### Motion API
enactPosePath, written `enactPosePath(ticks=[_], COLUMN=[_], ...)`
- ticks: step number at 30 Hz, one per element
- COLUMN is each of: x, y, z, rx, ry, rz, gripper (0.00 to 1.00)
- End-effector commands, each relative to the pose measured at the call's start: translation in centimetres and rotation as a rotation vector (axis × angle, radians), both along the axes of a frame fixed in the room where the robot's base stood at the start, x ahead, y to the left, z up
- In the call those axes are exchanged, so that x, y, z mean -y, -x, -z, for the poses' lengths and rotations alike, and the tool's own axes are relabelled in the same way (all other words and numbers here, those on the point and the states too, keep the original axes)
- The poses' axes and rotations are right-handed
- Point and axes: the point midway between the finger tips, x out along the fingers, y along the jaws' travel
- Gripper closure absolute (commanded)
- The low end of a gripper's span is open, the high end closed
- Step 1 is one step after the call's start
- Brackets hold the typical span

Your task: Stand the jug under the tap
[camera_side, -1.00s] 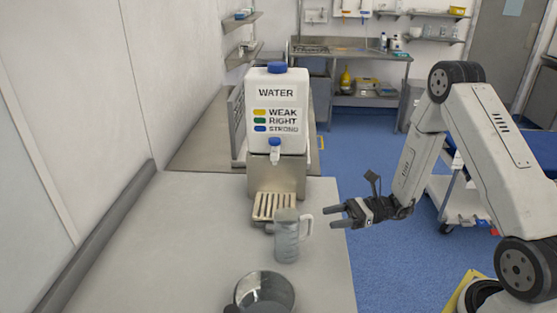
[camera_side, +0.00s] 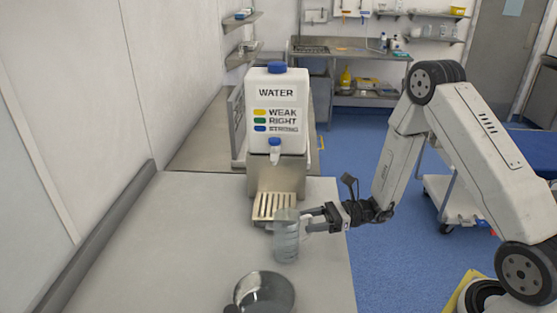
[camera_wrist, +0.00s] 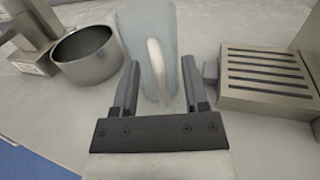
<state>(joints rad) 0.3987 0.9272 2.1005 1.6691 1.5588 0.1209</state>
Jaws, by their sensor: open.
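The clear jug (camera_side: 285,238) stands upright on the grey counter, in front of the slatted drip tray (camera_side: 274,207) and a little to its right. The water dispenser (camera_side: 277,105) stands behind, with its tap (camera_side: 275,150) above the tray. My gripper (camera_side: 308,218) is open at the jug's right side. In the wrist view my gripper (camera_wrist: 160,90) has a finger on each side of the jug's pale handle (camera_wrist: 157,68), and the jug body (camera_wrist: 148,30) is just beyond. I cannot tell whether a finger touches the handle. The slatted tray (camera_wrist: 268,76) shows at right there.
A round metal pot (camera_side: 264,291) stands on the counter in front of the jug; it shows at left in the wrist view (camera_wrist: 86,54). The counter (camera_side: 190,245) is clear to the left. Its right edge drops to the blue floor.

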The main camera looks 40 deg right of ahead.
Motion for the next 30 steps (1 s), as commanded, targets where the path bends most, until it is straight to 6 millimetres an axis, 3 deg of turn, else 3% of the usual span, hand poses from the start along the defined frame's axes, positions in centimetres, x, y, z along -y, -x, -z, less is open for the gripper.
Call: enactPosePath(ticks=[16,17,22,30], x=[-0.18,-0.18,-0.18,-0.18], y=[-0.11,-0.11,-0.11,-0.1], z=[0.02,0.02,0.02,0.02], rx=[0.0,0.0,0.0,0.0], ry=[0.0,0.0,0.0,0.0], rz=[0.001,0.001,0.001,0.001], gripper=[0.43,0.46,1.0,1.0])
